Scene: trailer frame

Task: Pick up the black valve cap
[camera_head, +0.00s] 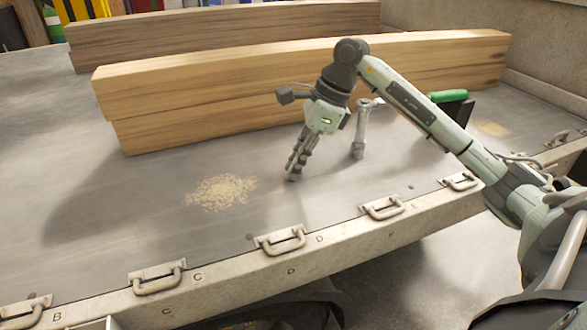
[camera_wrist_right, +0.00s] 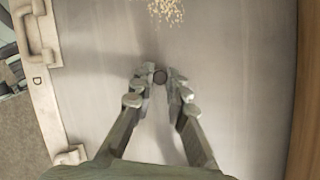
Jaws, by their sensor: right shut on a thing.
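My right gripper (camera_head: 292,177) points down at the trailer bed, between the grain patch and an upright metal post. In the right wrist view its fingertips (camera_wrist_right: 160,78) are closed around the small round black valve cap (camera_wrist_right: 160,76). The fingertips are at or just above the bed surface; I cannot tell which. My left gripper is not in view.
Wooden beams (camera_head: 300,85) lie across the bed behind the gripper. A metal post (camera_head: 361,130) stands close to its right, near a green-topped dark object (camera_head: 450,98). Scattered grain (camera_head: 220,192) lies to the left. Latch handles (camera_head: 281,240) line the front edge.

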